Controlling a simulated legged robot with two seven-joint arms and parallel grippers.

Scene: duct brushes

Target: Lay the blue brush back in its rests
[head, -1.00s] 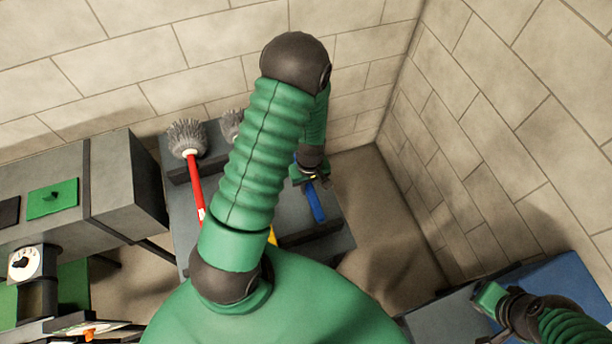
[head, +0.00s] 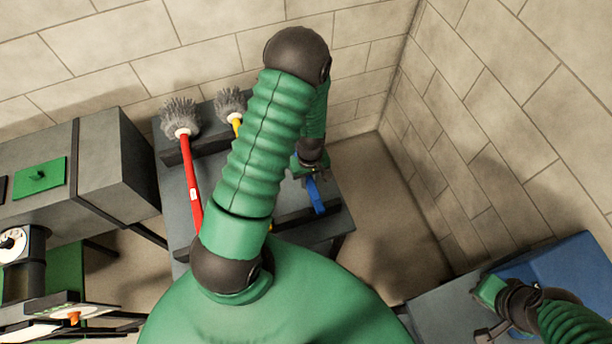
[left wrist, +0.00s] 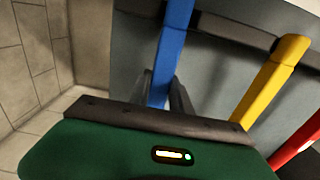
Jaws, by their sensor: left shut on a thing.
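The blue brush shows by its handle (head: 316,196), which slants down from my left gripper (head: 309,175); my arm hides its head. In the left wrist view the blue handle (left wrist: 173,40) stands between the fingers of my left gripper (left wrist: 165,92), which is shut on it. There it crosses a dark rest bar (left wrist: 215,30); I cannot tell whether it touches. The back rest bar (head: 205,146) and front rest bar (head: 292,220) stand on the grey bench (head: 178,215). My right gripper (head: 492,325) is at lower right, away from the brushes.
A red brush (head: 190,180) and a yellow brush (head: 230,105) lie left of my left arm. A grey cabinet (head: 100,165) stands at left. A blue surface (head: 565,265) is at lower right. Stone walls close off the back and right.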

